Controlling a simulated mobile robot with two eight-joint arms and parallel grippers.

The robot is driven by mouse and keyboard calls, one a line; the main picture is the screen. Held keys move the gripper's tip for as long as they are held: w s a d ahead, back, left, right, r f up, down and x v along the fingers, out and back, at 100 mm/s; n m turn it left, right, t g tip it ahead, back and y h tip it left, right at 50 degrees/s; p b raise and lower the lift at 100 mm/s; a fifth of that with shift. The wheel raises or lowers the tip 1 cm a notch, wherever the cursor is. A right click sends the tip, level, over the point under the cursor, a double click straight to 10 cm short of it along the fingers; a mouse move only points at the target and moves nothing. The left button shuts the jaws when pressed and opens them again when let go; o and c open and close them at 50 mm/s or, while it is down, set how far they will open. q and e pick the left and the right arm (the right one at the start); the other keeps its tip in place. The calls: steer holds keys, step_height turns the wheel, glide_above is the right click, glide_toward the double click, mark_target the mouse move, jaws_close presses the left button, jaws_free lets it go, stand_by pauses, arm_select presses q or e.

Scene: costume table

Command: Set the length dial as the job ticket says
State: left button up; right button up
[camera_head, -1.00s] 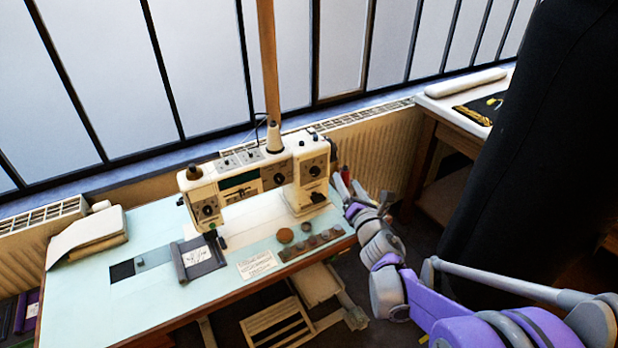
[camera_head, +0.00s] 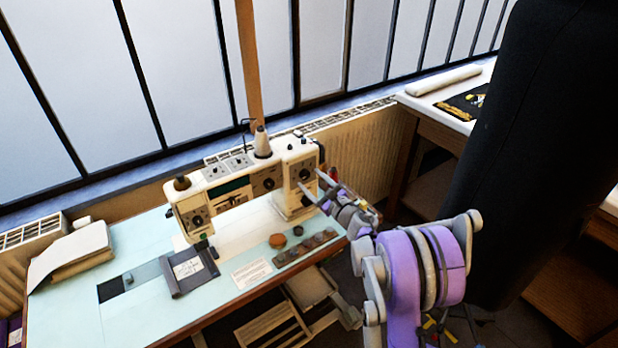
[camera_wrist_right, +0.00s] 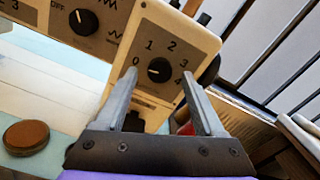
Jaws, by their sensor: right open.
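The cream sewing machine (camera_head: 226,203) stands on the pale blue table. A black dial (camera_wrist_right: 159,70) ringed by numerals from 0 to 4 is on its end panel in the right wrist view; it shows small in the head view (camera_head: 304,174). I cannot read its setting surely. My right gripper (camera_wrist_right: 160,76) is open, its two fingers on either side of the dial in the picture; contact is not clear. It also shows in the head view (camera_head: 315,184). A card in a dark holder (camera_head: 188,268) and a white printed card (camera_head: 251,272) lie in front; their writing is too small to read.
Another dial (camera_wrist_right: 83,21) sits on the panel to the left. A round brown tin (camera_wrist_right: 27,137) and a strip of dark discs (camera_head: 305,247) lie on the table. A thread cone (camera_head: 262,143) stands on top. A tall dark form (camera_head: 530,120) rises at right.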

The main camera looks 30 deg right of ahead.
steer(key=shift+w+a, duration=0.1)
steer(key=shift+w, duration=0.85)
steer(key=shift+c, duration=0.3)
jaws_close()
